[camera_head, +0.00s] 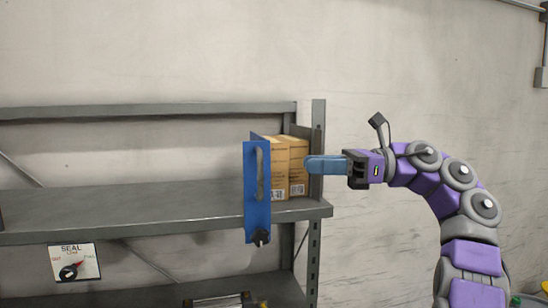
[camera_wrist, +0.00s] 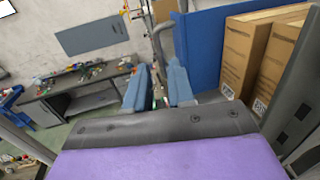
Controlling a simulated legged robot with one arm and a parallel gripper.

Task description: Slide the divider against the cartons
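The blue divider (camera_head: 257,205) stands upright on the grey shelf (camera_head: 150,203), with a long slot in its front plate and a dark catch at its bottom. Brown cartons (camera_head: 277,160) stand just right of it, before the shelf's end post. I cannot tell whether divider and cartons touch. In the wrist view the divider (camera_wrist: 207,45) is right of the fingers, with the cartons (camera_wrist: 243,50) beyond it to the right. My gripper (camera_head: 309,165) is right of the cartons in the head view, fingers pointing left. In the wrist view my gripper (camera_wrist: 158,80) has its fingers apart, with nothing between them.
The shelf's right post (camera_head: 317,150) is close to my fingers in the head view. The shelf left of the divider is bare. A sign with a dial (camera_head: 74,262) hangs below the shelf edge. A cluttered workbench (camera_wrist: 85,85) shows in the wrist view's background.

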